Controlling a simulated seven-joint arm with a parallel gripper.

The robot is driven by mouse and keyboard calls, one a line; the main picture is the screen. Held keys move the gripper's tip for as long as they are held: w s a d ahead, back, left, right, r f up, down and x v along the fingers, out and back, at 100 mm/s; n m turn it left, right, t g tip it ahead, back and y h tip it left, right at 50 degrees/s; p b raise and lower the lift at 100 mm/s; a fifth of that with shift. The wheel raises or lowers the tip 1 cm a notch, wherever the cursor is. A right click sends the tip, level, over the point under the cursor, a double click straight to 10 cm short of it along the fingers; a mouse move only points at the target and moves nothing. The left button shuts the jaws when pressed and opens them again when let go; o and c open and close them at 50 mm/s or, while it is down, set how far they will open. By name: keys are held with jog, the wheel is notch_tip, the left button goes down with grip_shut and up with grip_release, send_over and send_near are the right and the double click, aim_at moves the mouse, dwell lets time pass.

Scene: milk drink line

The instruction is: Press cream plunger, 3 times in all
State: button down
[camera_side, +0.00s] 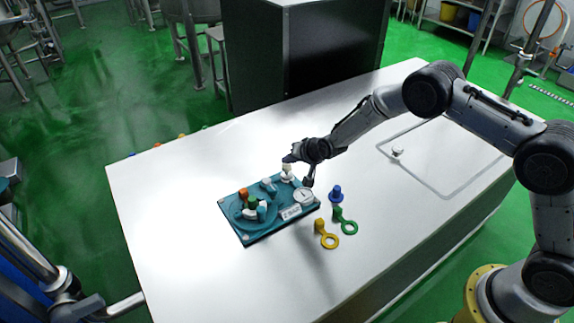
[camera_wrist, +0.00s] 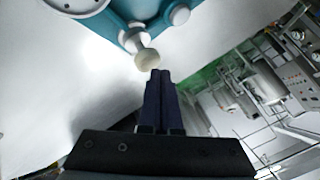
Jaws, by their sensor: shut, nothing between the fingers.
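The cream plunger (camera_side: 286,168) stands at the far corner of a teal panel (camera_side: 240,234) on the white table. It has a cream-coloured round knob on a pale stem. In the wrist view the plunger's knob (camera_wrist: 147,61) is just left of and above my fingertips. My gripper (camera_side: 288,158) is shut and empty, with its dark fingers together, close to the knob in the side view. The shut fingers also show in the wrist view (camera_wrist: 160,72). I cannot tell whether the fingertips touch the knob.
The panel also bears a round white gauge (camera_side: 304,196) and a turntable with orange, green, white and light blue pieces. A blue peg (camera_side: 336,194), a green ring tag (camera_side: 346,226) and a yellow ring tag (camera_side: 328,240) lie nearby.

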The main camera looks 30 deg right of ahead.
aim_at(289, 167)
jog(key=shift+s+f, duration=0.1)
jog(key=shift+f, duration=1.05)
dwell(1.0)
jog(key=shift+r, duration=1.55)
jog(key=shift+r, duration=0.1)
jog(key=shift+r, duration=2.45)
jog(key=shift+d, duration=0.1)
